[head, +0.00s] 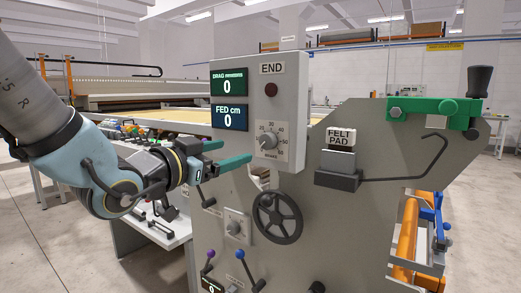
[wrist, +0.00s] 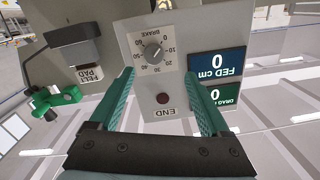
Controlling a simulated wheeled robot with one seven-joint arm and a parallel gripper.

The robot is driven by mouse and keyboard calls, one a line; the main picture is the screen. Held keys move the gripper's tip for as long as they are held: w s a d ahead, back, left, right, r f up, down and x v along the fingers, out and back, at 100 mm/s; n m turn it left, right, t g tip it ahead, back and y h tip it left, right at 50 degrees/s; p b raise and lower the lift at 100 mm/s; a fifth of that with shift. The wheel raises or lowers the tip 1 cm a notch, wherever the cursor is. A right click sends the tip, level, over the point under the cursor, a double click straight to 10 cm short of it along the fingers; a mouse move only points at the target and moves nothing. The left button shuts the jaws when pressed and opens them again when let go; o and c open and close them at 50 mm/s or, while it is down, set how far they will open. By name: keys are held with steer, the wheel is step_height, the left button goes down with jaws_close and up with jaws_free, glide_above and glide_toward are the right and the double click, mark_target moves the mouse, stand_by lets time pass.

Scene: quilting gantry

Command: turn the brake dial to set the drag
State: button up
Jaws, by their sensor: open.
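The brake dial (head: 268,140) is a round grey knob on a pale scale plate on the front of the grey control box. It also shows, upside down, in the wrist view (wrist: 153,52), beyond and between my fingers. Above it on the box, the DRAG display (head: 228,78) reads 0. My gripper (head: 235,153) has two green fingers, spread apart and empty. In the head view it reaches in from the left, with its fingertips just left of and slightly below the dial. In the wrist view the fingertips (wrist: 160,75) stand apart from the dial, with nothing between them.
The FED cm display (head: 229,117) also reads 0. A dark red lamp (head: 271,90) sits above the dial under an END label. A black handwheel (head: 278,217) is below. A felt pad block (head: 339,160) with a bent rod is at the right. Levers (head: 207,262) stand lower left.

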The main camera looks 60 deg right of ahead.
mark_target(265, 141)
steer(key=d+p, duration=0.1)
steer(key=d, duration=0.2)
steer(key=s+d, duration=0.1)
steer(key=d, duration=0.3)
steer(key=d+p, duration=0.1)
steer(key=d, duration=0.3)
steer(key=shift+s+r+p, duration=0.25)
steer(key=shift+s+p, duration=0.05)
steer(key=shift+s, duration=0.05)
jaws_close()
